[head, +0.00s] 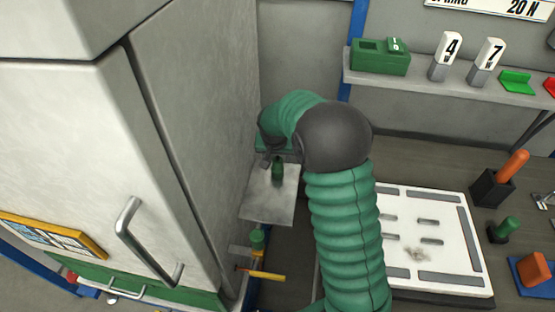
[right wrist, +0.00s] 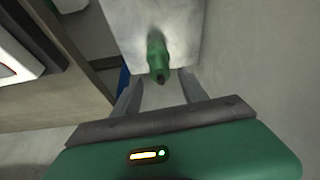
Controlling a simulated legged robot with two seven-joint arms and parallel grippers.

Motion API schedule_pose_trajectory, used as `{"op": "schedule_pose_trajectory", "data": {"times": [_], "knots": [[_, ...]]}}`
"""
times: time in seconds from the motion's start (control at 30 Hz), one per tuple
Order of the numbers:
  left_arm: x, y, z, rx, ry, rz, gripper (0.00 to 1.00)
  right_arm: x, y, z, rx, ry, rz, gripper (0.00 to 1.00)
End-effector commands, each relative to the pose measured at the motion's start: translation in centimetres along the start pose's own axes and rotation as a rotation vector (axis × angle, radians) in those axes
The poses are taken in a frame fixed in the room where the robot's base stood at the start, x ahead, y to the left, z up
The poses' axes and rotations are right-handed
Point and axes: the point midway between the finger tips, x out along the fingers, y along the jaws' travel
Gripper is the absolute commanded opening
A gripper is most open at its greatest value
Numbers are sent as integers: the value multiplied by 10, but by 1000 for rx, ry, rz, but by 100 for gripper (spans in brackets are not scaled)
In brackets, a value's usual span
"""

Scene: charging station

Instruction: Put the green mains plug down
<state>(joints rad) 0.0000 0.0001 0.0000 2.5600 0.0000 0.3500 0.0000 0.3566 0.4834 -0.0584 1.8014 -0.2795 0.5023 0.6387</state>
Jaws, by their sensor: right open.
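The green mains plug (head: 278,173) rests on a light grey plate (head: 268,204) beside the tall grey cabinet. In the right wrist view the plug (right wrist: 157,54) shows as a green body with a dark end, against the grey plate (right wrist: 185,22). My right gripper (head: 272,157) is at the plug, partly hidden by its own arm. Its two fingers (right wrist: 162,82) are apart, one on each side of the plug's dark end, with gaps visible on both sides. My left gripper is not in view.
The tall cabinet (head: 175,120) stands close on the left. Below the plate are a green knob (head: 257,240) and a yellow-handled tool (head: 264,275). A white panel (head: 430,245) lies right of my arm. A shelf (head: 450,88) holds a green box (head: 380,57) and number markers.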

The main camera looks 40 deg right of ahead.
Motion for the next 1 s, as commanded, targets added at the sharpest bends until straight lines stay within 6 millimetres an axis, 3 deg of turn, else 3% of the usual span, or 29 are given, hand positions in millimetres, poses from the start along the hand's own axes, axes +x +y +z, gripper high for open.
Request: {"op": "schedule_pose_trajectory", "data": {"times": [0.1,0.3,1.0], "knots": [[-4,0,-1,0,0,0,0,-36,-1,-2,0,4,-3,51],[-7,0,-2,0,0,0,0,-72,0,-1,0,1,-1,51],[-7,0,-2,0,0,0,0,-79,0,0,1,-1,0,51]]}}
